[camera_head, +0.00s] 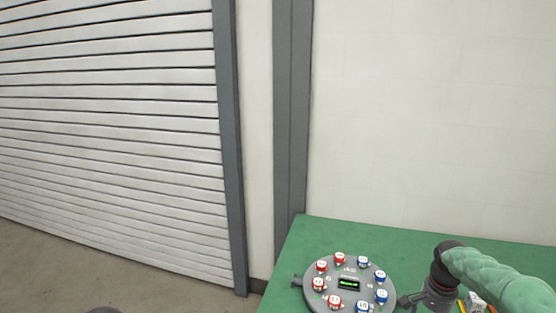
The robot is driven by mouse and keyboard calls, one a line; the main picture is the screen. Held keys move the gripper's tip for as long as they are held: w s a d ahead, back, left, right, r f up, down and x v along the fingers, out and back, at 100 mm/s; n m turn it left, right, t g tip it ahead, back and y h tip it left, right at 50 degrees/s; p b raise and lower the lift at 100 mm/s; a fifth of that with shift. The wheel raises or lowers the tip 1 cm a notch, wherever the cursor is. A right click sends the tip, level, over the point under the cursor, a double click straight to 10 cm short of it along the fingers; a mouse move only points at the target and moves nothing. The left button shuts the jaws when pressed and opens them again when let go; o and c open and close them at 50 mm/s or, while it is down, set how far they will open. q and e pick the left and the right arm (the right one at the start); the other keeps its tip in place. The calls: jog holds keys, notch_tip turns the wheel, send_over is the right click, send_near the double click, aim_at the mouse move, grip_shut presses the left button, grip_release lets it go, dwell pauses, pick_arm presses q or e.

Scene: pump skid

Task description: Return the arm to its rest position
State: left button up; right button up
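My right arm comes in from the right in a green sleeve, with a dark wrist. My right gripper (432,297) is at the lower right, close beside the right edge of a round grey panel (316,295). Its fingertips cannot be made out clearly, so I cannot tell if it is open or shut, or whether it touches the panel's right-hand handle. The panel lies on a green table (310,237) and carries red knobs (340,259), blue knobs (380,276) and a small lit display (348,283). My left gripper is not in view.
Small white, yellow and red items (475,302) lie beneath my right forearm, partly hidden. The table meets a pale wall (430,110) behind. A closed roller shutter (110,130) and bare floor (100,270) are at the left. The table's back strip is clear.

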jog(key=s+a+f+n+y, duration=0.2)
jog(key=a+f+n, duration=0.1)
jog(key=a+f, duration=0.8)
jog(key=s+a+f+n+y, duration=0.1)
jog(key=s+a+f+n, duration=0.1)
jog(key=a+f, duration=0.9)
jog(key=s+a+f+n, duration=0.1)
jog(key=s+a+f, duration=0.2)
jog(key=s, duration=0.3)
jog(key=s+a+f+n, duration=0.1)
jog(key=s+a+f, duration=0.3)
jog(key=s, duration=0.2)
jog(key=s+a+f+n+y, duration=0.1)
jog(key=s+a+f, duration=0.2)
jog(key=s, duration=0.2)
jog(key=shift+s+a+f, duration=0.3)
jog(key=shift+s+f, duration=0.1)
